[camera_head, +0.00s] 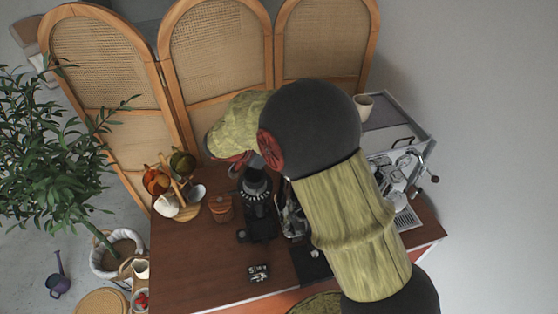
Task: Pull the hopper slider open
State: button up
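A black coffee grinder (259,222) stands on the wooden cart top, left of my arm. Its upper part, with a dark ring-shaped collar (256,187), shows just below my wrist. The hopper slider is too small and too covered to make out. My arm reaches in from the lower right, bends at a large dark joint and ends above and behind the grinder. My gripper lies around the grinder's top, but its fingers cannot be made out against the dark parts there. Whether it touches the slider cannot be told.
A cup tree (180,188) with several cups and a brown canister (221,207) stand left of the grinder. An espresso machine (400,170) with a cup (364,106) on top stands at right. A rattan screen (215,50) closes the back. The cart's front left is mostly clear.

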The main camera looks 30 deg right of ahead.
jog(key=shift+r, duration=0.1)
grip_shut()
dwell(0.3)
